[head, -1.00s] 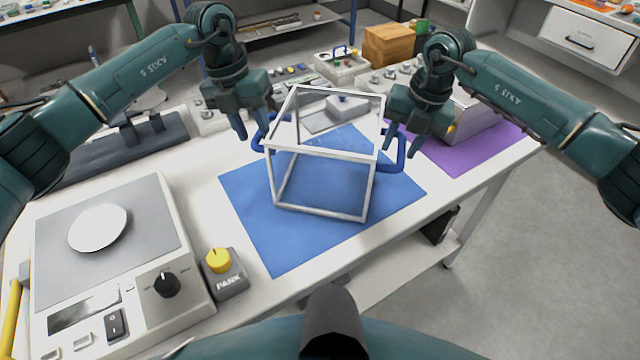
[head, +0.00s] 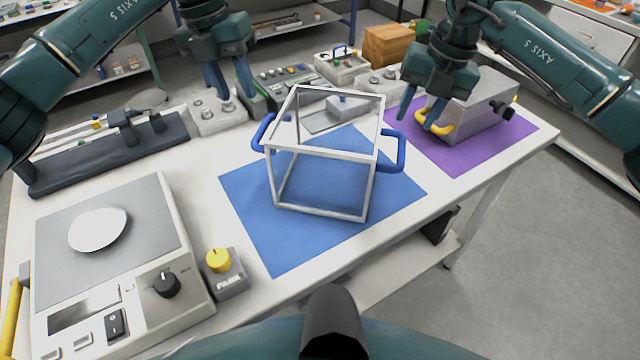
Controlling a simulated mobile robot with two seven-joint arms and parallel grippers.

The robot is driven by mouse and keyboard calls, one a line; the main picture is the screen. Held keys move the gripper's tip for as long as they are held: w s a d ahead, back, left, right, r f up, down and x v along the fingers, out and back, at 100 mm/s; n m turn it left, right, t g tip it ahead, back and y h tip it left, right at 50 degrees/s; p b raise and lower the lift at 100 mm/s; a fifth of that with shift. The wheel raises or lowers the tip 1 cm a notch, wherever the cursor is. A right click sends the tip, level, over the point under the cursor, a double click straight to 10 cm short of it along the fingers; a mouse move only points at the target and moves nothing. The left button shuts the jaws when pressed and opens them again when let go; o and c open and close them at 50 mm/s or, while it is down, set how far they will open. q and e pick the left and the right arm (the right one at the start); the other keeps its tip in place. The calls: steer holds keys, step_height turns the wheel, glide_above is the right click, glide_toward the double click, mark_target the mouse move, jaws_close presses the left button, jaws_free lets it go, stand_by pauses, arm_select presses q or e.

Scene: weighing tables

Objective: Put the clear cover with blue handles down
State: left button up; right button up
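The clear cover (head: 322,153), a white-edged box frame with blue handles, stands upright on the blue mat (head: 257,237). Its left blue handle (head: 262,133) and right blue handle (head: 400,152) are both free of my grippers. My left gripper (head: 238,95) is open and empty, above and to the left of the cover. My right gripper (head: 419,112) is open and empty, above and to the right of the cover, in front of the grey box with yellow handles.
A balance with a round pan (head: 98,229) and a yellow-knobbed PARK block (head: 226,273) stand at the left front. A grey box with yellow handles (head: 474,118) sits on a purple mat (head: 463,160). Small instruments (head: 342,68) line the back.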

steer(key=r, duration=0.2)
steer(key=d+r, duration=0.1)
steer(key=r, duration=0.1)
steer(key=shift+s+r, duration=0.1)
steer(key=shift+r, duration=0.05)
stand_by(0.4)
